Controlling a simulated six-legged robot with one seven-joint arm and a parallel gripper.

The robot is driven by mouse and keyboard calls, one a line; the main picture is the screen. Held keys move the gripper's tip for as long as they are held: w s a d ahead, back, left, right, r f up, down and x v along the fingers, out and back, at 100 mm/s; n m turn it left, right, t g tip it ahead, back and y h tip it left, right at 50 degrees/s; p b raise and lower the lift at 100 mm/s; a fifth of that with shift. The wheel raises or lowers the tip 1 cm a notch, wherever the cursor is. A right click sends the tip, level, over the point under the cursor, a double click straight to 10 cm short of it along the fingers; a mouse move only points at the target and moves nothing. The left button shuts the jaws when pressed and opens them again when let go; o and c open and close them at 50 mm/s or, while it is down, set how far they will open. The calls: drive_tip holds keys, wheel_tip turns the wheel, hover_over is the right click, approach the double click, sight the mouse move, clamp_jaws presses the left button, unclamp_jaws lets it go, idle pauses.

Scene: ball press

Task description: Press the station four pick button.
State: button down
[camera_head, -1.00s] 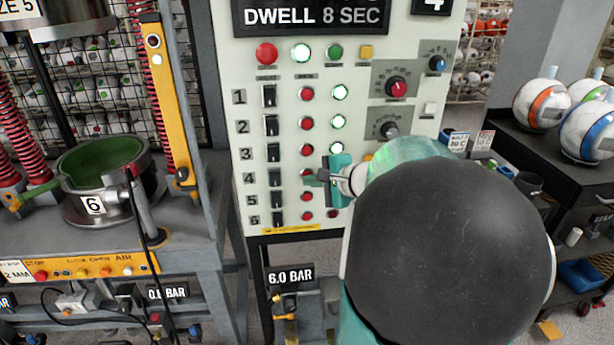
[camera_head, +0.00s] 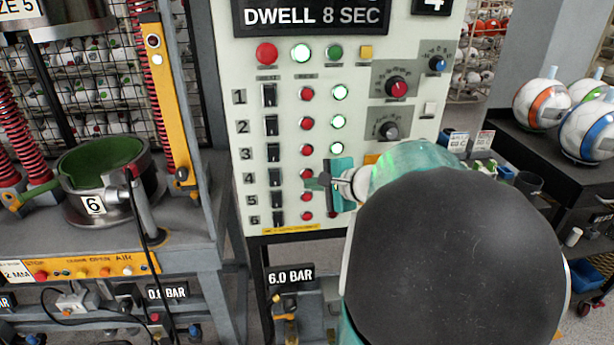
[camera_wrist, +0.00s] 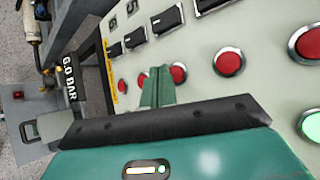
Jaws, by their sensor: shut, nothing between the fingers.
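The pale control panel (camera_head: 290,140) has numbered rows, each with a black switch, a red button and a lamp. The row four red button (camera_head: 308,174) is partly covered by my gripper in the head view. In the wrist view the row four button (camera_wrist: 179,73) shows just right of my fingertips, partly behind them. The row five button (camera_wrist: 143,80) is just left of them. My gripper (camera_head: 319,181) is shut and empty, its teal fingers (camera_wrist: 159,72) pointing at the panel. I cannot tell whether they touch it.
Lamps in rows one to three glow green; the row four lamp is hidden behind my gripper. The row three button (camera_head: 307,149) is close above. A press with a green-lined bowl (camera_head: 100,165) stands left. Balls (camera_head: 541,104) sit on a dark cart at right.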

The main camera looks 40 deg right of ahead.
drive_tip(key=shift+s+a, duration=0.75)
drive_tip(key=shift+s, duration=0.3)
drive_tip(key=shift+s+a, duration=0.7)
drive_tip(key=shift+s, duration=0.3)
drive_tip(key=a+f+n+g+y, duration=0.1)
drive_tip(key=a+n+g+y, duration=0.4)
drive_tip(key=a, duration=1.1)
drive_tip(key=s+a+n+g+h, duration=0.2)
drive_tip(key=s+a+n+h, duration=0.4)
drive_tip(key=n, duration=0.9)
drive_tip(key=s+a, duration=0.2)
drive_tip(key=a, duration=0.2)
drive_tip(key=shift+s+a+n, duration=0.15)
drive_tip(key=shift+a+n, duration=0.15)
